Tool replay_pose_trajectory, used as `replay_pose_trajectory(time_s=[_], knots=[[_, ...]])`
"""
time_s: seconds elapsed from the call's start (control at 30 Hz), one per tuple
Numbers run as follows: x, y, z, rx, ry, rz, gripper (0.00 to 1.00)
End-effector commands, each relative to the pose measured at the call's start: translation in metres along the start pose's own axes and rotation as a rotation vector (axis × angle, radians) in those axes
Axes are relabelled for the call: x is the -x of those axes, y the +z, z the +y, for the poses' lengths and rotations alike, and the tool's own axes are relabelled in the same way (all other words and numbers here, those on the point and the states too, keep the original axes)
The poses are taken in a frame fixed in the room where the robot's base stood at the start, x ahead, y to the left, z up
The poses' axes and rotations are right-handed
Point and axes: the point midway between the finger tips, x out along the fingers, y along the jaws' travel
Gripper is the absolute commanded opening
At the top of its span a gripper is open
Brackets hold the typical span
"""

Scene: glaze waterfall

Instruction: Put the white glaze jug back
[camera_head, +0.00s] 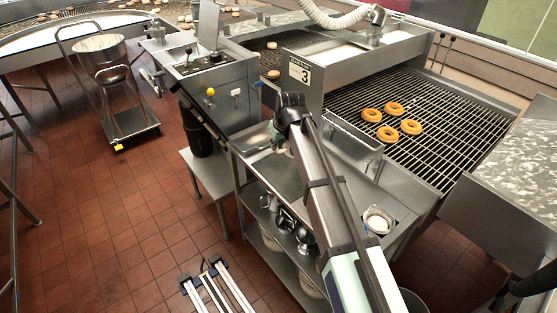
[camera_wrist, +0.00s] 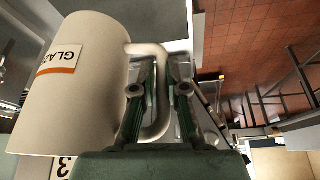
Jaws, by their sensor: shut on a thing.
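The white glaze jug (camera_wrist: 85,95) fills the left of the wrist view. What lies under the jug is hidden.
A steel bench (camera_head: 398,208) with a shelf of metal pots (camera_head: 285,222) stands below my arm. A white container (camera_head: 377,222) sits at its near right end. Several doughnuts (camera_head: 393,108) lie on the wire conveyor (camera_head: 440,100) beyond. A "3" sign (camera_head: 299,72) marks the machine.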

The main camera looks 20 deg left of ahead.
Motion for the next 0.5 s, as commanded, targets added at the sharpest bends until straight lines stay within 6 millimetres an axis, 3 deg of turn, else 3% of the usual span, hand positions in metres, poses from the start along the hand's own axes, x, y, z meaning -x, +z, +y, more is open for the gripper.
replay_pose_trajectory(time_s=[0.2,0.5], knots=[[-0.034,0.015,0.000,0.000,0.000,0.000,0.00],[-0.052,0.022,-0.001,0.000,0.000,0.000,0.00]])
